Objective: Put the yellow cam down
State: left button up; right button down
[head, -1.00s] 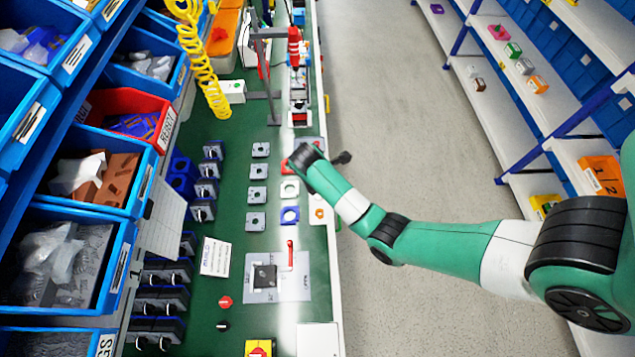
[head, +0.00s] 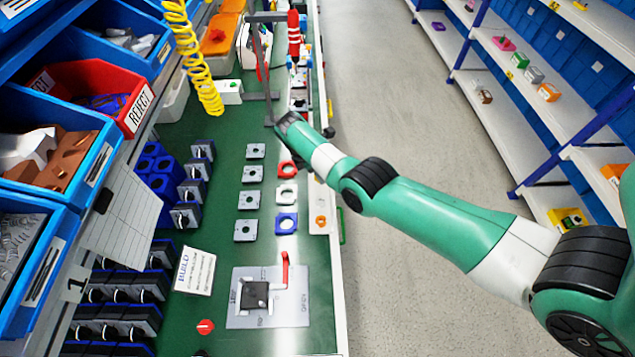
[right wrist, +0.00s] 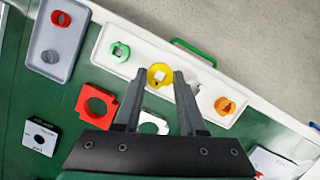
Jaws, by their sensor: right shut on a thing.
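My right gripper (right wrist: 160,74) is shut on the yellow cam (right wrist: 158,80), a small ring with a hole, held between its fingertips. In the right wrist view the cam shows over the white tray (right wrist: 205,80), between a green cam (right wrist: 120,53) and an orange cam (right wrist: 224,107). I cannot tell whether it touches the tray. In the head view my right arm reaches in from the right, with its wrist end (head: 289,122) over the bench's far part; its fingers and the yellow cam are hidden there. My left gripper is not in view.
A red square ring (right wrist: 97,102) and a white one (right wrist: 153,125) lie close by. A blue ring (head: 286,223) and a grey fixture plate (head: 290,312) lie nearer.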

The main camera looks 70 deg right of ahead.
aim_at(317, 185)
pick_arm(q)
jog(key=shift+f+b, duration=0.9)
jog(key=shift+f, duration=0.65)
pick_arm(e)
jog(key=shift+w+d+f, duration=0.1)
jog(key=shift+f, duration=1.6)
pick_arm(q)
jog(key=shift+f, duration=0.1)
pick_arm(e)
jog(key=shift+f, duration=0.1)
jog(key=shift+f, duration=0.2)
jog(key=shift+c, duration=2.4)
grip_release()
jog(key=shift+r, duration=0.1)
pick_arm(q)
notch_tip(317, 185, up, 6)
jog(key=p, duration=0.5)
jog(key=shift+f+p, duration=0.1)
jog(key=shift+p, duration=0.2)
pick_arm(e)
jog(key=v, duration=1.2)
jog(key=shift+r, duration=0.2)
